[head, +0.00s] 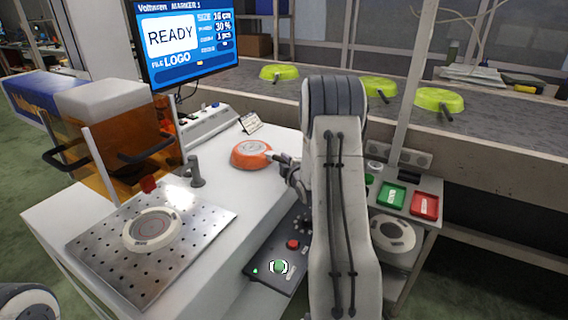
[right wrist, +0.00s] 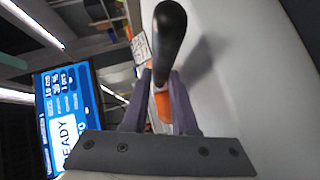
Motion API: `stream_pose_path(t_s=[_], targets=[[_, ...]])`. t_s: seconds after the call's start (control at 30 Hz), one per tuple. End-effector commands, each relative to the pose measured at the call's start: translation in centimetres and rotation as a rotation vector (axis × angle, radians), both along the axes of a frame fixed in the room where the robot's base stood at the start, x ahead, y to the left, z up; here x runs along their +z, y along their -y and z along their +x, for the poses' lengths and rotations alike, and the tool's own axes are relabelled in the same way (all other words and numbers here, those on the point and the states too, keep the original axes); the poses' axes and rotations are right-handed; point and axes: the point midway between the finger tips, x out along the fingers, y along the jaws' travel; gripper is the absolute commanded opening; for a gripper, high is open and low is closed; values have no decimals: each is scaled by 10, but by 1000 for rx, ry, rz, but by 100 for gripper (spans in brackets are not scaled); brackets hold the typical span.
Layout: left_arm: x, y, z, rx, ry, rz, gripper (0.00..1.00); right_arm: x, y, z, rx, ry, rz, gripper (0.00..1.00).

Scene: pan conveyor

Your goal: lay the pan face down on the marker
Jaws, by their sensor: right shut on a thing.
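An orange pan (head: 251,154) is at the back of the white worktop, its dark handle towards my right gripper (head: 287,172). I cannot tell whether it rests on the worktop or is slightly above it. My right gripper is shut on the handle. In the right wrist view the black handle (right wrist: 168,35) sticks up between the fingers (right wrist: 162,95), with the orange body (right wrist: 160,103) beyond, mostly hidden. The marker is at the left: a perforated metal plate (head: 95,245) with an empty round pale ring (head: 152,230). My left gripper is not in view.
An orange-tinted hood (head: 120,135) and a small grey post (head: 195,172) stand behind the plate. A control box (head: 278,267) with a green button is at the front. Several lime pans (head: 378,87) lie on the conveyor (head: 500,125). The screen (head: 185,42) reads READY.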

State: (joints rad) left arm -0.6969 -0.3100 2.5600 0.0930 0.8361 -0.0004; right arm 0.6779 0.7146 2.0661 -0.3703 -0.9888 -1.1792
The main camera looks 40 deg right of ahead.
Motion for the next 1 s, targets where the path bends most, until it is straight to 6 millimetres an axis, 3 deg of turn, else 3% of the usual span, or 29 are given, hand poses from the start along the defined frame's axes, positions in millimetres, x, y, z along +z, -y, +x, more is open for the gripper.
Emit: stream_pose_path(t_s=[0.17,0.2,0.27,0.3,0.73,1.0], targets=[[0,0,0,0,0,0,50,-1,0,0,-1,-2,2,0],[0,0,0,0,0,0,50,-1,0,0,-1,-2,2,34],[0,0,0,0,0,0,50,-1,0,0,-1,-2,2,57],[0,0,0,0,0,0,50,-1,0,0,0,-3,2,61],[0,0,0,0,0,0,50,-5,-3,-6,1,-14,8,61],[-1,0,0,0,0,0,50,9,-17,-48,-3,-10,5,61]])
